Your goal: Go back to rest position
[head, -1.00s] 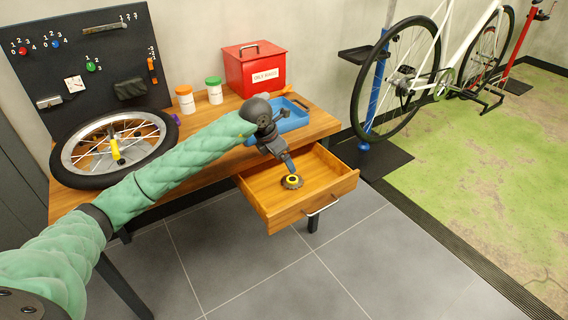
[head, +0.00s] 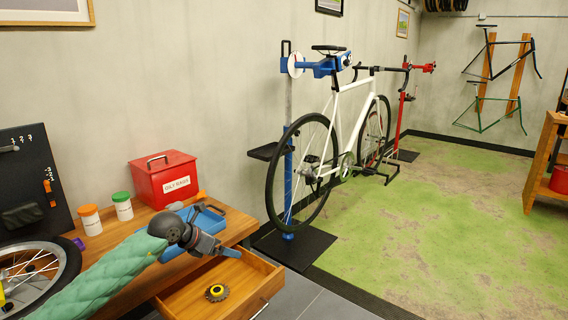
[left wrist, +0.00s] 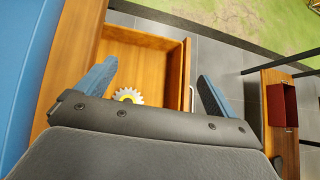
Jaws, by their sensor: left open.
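My left gripper (head: 232,252) is at the end of the green-sleeved arm, above the open drawer (head: 180,300) of the workbench. In the left wrist view the two blue fingers of the left gripper (left wrist: 155,85) are spread apart with nothing between them. The cog also shows in the left wrist view (left wrist: 127,96), partly hidden by the gripper body. My right gripper is in neither view.
A blue tray (head: 207,222) sits on the workbench (head: 110,240) beside the arm. A red box (head: 165,180), two jars (head: 122,206) and a wheel (head: 40,275) are also there. A white bicycle (head: 335,120) stands behind. The green floor (head: 430,220) is clear.

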